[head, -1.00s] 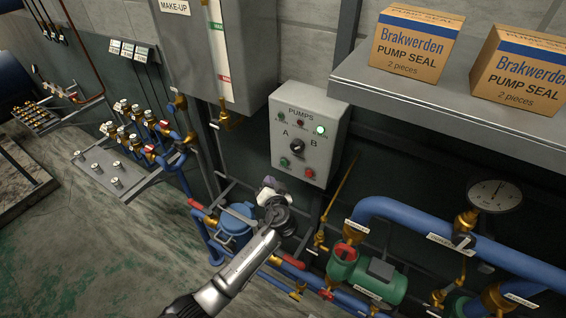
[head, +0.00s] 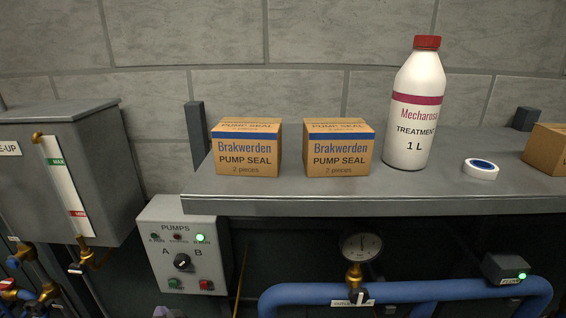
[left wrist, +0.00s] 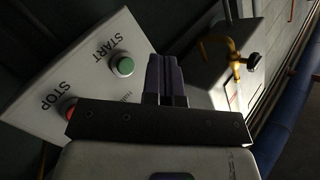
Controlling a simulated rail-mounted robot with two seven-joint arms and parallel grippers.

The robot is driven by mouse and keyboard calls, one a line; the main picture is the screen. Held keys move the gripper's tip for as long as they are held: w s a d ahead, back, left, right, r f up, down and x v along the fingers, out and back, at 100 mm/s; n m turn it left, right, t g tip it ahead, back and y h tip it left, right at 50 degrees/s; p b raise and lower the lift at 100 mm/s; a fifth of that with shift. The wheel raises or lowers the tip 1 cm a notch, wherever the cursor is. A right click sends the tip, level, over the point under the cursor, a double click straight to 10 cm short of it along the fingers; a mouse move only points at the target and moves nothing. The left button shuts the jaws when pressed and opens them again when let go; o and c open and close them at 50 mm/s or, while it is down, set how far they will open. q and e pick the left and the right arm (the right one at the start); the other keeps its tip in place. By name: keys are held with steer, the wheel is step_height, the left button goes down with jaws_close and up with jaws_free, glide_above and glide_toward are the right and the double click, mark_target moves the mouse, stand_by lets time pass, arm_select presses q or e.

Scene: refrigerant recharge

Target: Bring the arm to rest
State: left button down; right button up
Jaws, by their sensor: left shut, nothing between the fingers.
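My left gripper (left wrist: 165,75) is shut and empty in the left wrist view, its two dark fingers together. Only a small piece of the left gripper (head: 174,312) shows at the bottom edge of the head view, just below the pump control box (head: 222,264). In the left wrist view the box face (left wrist: 95,68) shows a green START button (left wrist: 122,66) beside the fingers and a red STOP button (left wrist: 68,108), partly hidden by my gripper body. I cannot tell how far the fingers are from the box. My right gripper is not in view.
A grey shelf (head: 300,205) carries two pump seal boxes (head: 246,150), a white bottle (head: 415,112) and a tape roll (head: 480,169). A grey make-up tank (head: 85,175) hangs at left. Blue pipes (head: 300,293) and a gauge (head: 361,247) lie below the shelf.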

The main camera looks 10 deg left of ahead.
arm_select(q)
steer(key=s+d+r+m+g+h, duration=0.2)
steer(key=s+d+r+m+h, duration=0.15)
steer(key=s+d+h, duration=0.75)
steer(key=s+d+f+g+h, duration=0.15)
steer(key=s+f, duration=0.25)
steer(key=s, duration=0.5)
steer(key=s+d+f+g, duration=0.2)
steer(key=s+f, duration=0.2)
steer(key=s, duration=0.5)
steer(key=s+d+f+g+h, duration=0.15)
steer(key=s+f, duration=0.25)
steer(key=s, duration=0.5)
step_height(320, 180, up, 17)
steer(key=y+p, duration=0.1)
steer(key=p, duration=1.6)
steer(key=shift+d+r+m, duration=0.15)
steer(key=shift+d+m, duration=0.05)
steer(key=shift+m, duration=0.15)
